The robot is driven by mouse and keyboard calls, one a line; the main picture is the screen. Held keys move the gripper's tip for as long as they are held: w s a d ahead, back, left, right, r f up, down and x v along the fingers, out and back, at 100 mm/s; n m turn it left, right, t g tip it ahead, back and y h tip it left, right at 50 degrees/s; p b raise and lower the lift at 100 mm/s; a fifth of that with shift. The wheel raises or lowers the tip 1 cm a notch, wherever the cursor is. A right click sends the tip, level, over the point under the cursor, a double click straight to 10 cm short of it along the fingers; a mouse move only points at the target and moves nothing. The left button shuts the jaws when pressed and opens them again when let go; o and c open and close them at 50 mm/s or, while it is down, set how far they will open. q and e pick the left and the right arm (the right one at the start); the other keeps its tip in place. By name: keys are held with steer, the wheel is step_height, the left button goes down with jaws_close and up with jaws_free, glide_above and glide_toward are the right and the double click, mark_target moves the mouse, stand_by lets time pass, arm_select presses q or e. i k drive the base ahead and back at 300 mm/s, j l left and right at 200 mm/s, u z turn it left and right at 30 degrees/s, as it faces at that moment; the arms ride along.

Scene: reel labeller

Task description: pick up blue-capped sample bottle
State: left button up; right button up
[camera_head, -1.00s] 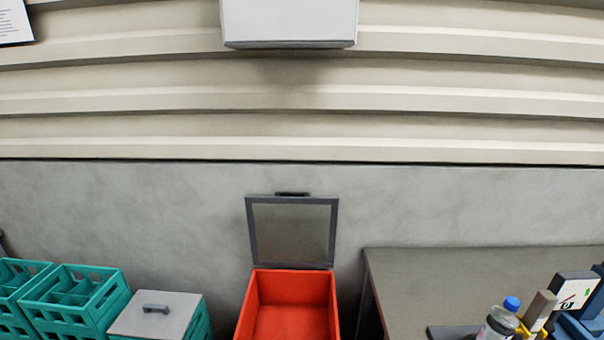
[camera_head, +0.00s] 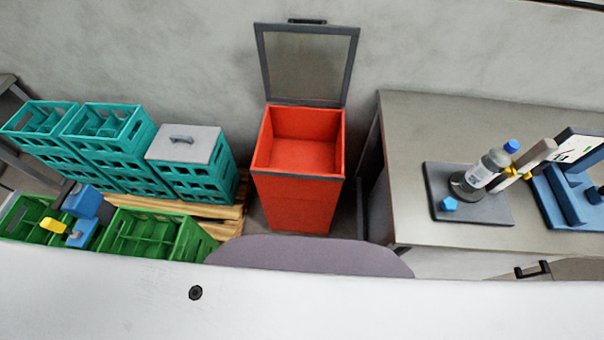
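The blue-capped sample bottle (camera_head: 482,174) is clear, with a pale label band, and its blue cap (camera_head: 511,146) points up and to the right. It stands on a dark plate (camera_head: 487,210) on the grey table at the right. A small blue knob-like piece (camera_head: 449,204) sits at the plate's front left. A yellow part and a beige block (camera_head: 537,153) are close to the bottle's right side; I cannot tell if they touch it. Neither of my grippers shows in the head view.
A blue device with a white display (camera_head: 578,146) stands right of the bottle. The grey table (camera_head: 420,130) is clear at its left. An open red bin (camera_head: 298,202) stands mid-view. Teal crates (camera_head: 110,125) and green crates (camera_head: 150,232), with a blue-and-yellow object (camera_head: 88,203), are left.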

mark_target(492, 164)
steer(key=z, duration=1.55)
steer(key=k+l+z, duration=0.1)
steer(key=z, duration=0.3)
steer(key=k+l+z, duration=0.1)
steer(key=z, duration=0.25)
